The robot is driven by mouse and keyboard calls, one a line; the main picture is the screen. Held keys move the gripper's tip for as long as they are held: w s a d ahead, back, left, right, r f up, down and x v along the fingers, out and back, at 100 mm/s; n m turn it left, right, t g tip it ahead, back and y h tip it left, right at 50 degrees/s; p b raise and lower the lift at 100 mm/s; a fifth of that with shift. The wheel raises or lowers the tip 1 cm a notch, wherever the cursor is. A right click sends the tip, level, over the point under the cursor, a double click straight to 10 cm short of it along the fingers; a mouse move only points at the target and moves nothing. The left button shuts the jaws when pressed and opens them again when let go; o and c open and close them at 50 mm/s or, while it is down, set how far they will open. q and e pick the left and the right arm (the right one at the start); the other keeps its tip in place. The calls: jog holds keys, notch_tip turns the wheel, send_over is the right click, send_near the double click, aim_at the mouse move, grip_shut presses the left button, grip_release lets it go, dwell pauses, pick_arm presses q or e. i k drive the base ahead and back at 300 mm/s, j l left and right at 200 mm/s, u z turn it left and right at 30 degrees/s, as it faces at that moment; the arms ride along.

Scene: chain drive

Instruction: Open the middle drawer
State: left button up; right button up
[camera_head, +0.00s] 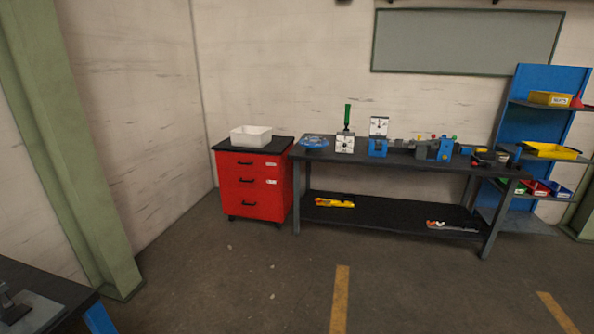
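A red drawer cabinet (254,192) with a black top stands against the back wall, left of the workbench. It has three drawers, one above another, each with a dark handle. The middle drawer (238,181) looks closed, with its dark handle (246,182) at its centre and a small white label at its right. The top drawer (243,163) and bottom drawer (245,204) also look closed. The cabinet is well away from the camera, across the floor. Neither of my grippers shows in the head view.
A white bin (251,137) sits on the cabinet. A dark workbench (415,164) with tools and devices stands close to its right. A blue shelf rack (540,85) is farther right. A green pillar (75,150) and a dark table corner (50,289) are at left. Floor before the cabinet is clear.

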aim_at(265, 181)
jog(key=i, duration=0.8)
jog(key=i+u, duration=0.2)
jog(key=i, duration=0.6)
jog(key=i+l+u, duration=0.2)
jog(key=i, duration=0.6)
jog(key=i+j+z, duration=0.2)
jog(key=i, duration=0.3)
jog(key=i+z, duration=0.15)
jog(key=i, duration=0.35)
jog(key=i+j+z, duration=0.2)
jog(key=i, duration=0.25)
jog(key=j, duration=0.1)
